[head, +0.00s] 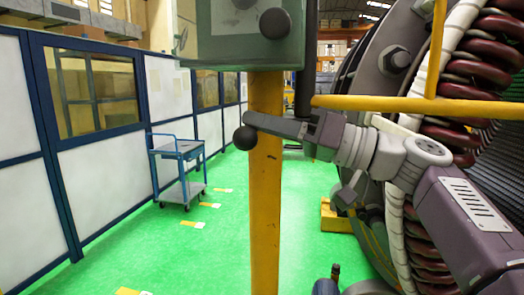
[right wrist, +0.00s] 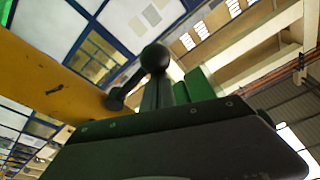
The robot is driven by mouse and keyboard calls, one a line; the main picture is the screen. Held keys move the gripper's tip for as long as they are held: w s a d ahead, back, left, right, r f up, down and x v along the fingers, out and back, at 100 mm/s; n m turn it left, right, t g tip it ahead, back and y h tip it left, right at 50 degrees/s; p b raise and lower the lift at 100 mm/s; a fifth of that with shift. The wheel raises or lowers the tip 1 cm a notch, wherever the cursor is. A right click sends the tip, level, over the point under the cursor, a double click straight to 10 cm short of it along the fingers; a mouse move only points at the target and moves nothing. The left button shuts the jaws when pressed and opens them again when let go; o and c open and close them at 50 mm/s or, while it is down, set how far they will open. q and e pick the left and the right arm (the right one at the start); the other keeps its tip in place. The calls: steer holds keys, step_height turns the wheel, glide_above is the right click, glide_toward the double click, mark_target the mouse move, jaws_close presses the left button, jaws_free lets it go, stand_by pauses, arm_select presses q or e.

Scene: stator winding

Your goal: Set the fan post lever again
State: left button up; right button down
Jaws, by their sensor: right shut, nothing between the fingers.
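A yellow post (head: 265,200) stands in the middle of the head view. A black ball knob (head: 245,137) shows at the post's left edge, just under my right fingertips. In the right wrist view, the ball (right wrist: 155,58) sits at the end of a short dark lever arm (right wrist: 128,82) beside the yellow post (right wrist: 50,85). My right gripper (head: 252,120) reaches in from the right across the post. It is shut and empty, with its tips close to the ball; I cannot tell whether they touch it. My left gripper is not in view.
A grey-green box (head: 240,40) with a dark round knob (head: 275,23) is on the post above my gripper. A yellow rail (head: 420,104) and the large stator with red coils (head: 480,60) crowd the right. A blue trolley (head: 180,165) stands on open green floor at left.

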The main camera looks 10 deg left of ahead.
arm_select(q)
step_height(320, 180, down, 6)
steer(key=b, duration=0.4)
steer(key=shift+b, duration=0.35)
arm_select(e)
step_height(320, 180, down, 3)
steer(key=n, duration=0.2)
steer(key=n+g, duration=0.1)
steer(key=n, duration=0.1)
steer(key=shift+f+y, duration=0.2)
steer(key=shift+y, duration=0.1)
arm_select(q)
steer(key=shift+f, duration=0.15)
arm_select(e)
steer(key=shift+f, duration=0.2)
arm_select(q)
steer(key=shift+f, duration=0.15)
arm_select(e)
steer(key=shift+f, duration=0.1)
